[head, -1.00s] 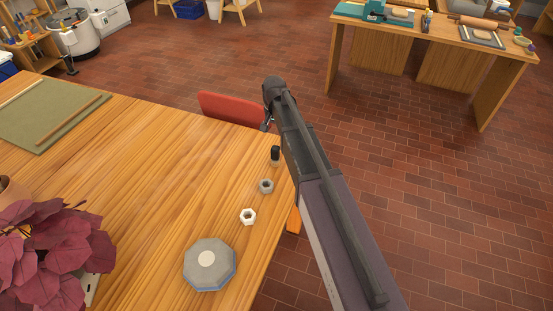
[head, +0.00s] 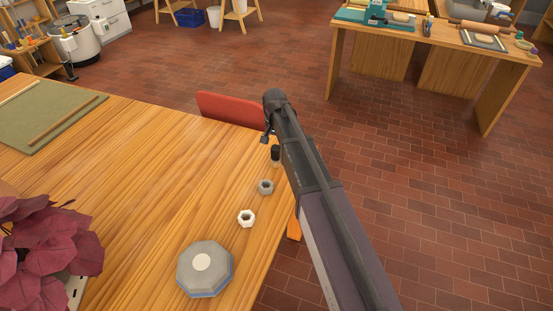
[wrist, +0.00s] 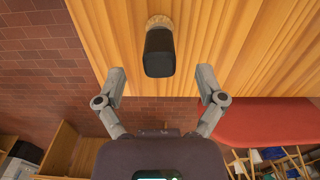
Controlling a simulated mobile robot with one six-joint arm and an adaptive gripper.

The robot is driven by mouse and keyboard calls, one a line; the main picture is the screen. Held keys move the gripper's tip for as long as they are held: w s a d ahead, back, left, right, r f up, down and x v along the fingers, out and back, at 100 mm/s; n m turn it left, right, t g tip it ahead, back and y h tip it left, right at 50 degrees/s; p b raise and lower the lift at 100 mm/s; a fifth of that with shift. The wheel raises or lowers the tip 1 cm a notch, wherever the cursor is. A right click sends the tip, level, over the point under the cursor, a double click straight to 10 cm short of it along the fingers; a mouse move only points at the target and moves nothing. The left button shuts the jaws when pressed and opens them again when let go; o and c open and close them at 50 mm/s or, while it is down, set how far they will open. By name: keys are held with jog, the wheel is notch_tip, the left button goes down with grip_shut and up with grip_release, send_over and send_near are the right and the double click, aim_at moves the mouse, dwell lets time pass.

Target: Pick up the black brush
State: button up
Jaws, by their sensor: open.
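The black brush (head: 275,153) stands near the right edge of the wooden table, partly beside my arm in the head view. In the wrist view the brush (wrist: 159,52) shows a black body with a tan bristly end, lying between and just beyond my fingertips. My gripper (wrist: 160,80) is open and empty, with one finger on each side of the brush's line. No contact with the brush shows. In the head view my fingers are mostly hidden by my own arm, near the table's edge (head: 262,131).
A purple-leaved plant (head: 45,250) stands at lower left. A red chair (head: 230,108) is at the far edge. The table's middle is clear.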

aim_at(276, 156)
dwell(0.4)
jog(key=shift+f+b, duration=2.6)
jog(key=shift+c, duration=0.2)
grip_shut()
